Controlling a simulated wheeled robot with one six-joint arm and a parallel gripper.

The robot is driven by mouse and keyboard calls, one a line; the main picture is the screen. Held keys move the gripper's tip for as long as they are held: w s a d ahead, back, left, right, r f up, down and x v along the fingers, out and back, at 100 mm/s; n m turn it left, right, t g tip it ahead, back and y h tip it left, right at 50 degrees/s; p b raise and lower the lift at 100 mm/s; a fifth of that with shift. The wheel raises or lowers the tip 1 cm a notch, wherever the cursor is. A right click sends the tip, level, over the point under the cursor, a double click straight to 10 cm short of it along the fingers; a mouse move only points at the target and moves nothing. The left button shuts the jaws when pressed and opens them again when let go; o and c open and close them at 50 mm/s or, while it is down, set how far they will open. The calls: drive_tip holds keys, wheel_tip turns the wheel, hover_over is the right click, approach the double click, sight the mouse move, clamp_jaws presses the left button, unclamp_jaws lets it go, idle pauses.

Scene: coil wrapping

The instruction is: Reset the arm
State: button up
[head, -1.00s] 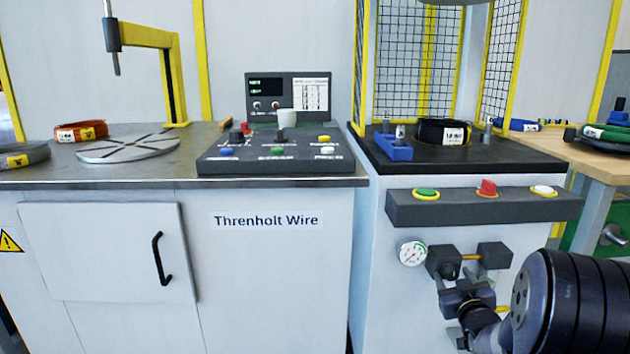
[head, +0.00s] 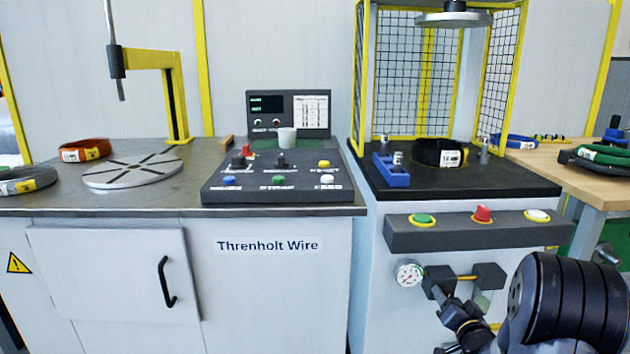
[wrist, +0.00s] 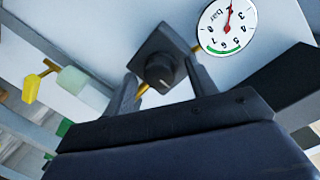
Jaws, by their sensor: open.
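My gripper (wrist: 164,76) is open in the wrist view, its two dark fingers apart on either side of a black round knob (wrist: 160,70). I cannot tell whether the fingers touch the knob. The knob sits on a dark square block beside the pressure gauge (wrist: 228,26). In the head view my arm comes in from the lower right, in front of the white cabinet. Its end is near the dark valve blocks (head: 488,275) and the gauge (head: 409,273), and my fingers are hard to make out there.
A button bar (head: 470,232) juts out above the valve blocks. Above it, a caged station holds a black coil (head: 440,153) and a blue block (head: 391,170). To the left are a control panel (head: 278,190), a slotted turntable (head: 133,170) and an orange coil (head: 84,150).

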drive_tip(key=shift+d+m+y+p, duration=0.1)
drive_tip(key=shift+m+y+p, duration=0.4)
drive_tip(key=shift+m+p, duration=2.2)
drive_tip(key=shift+m+b, duration=0.5)
drive_tip(key=shift+b, duration=0.05)
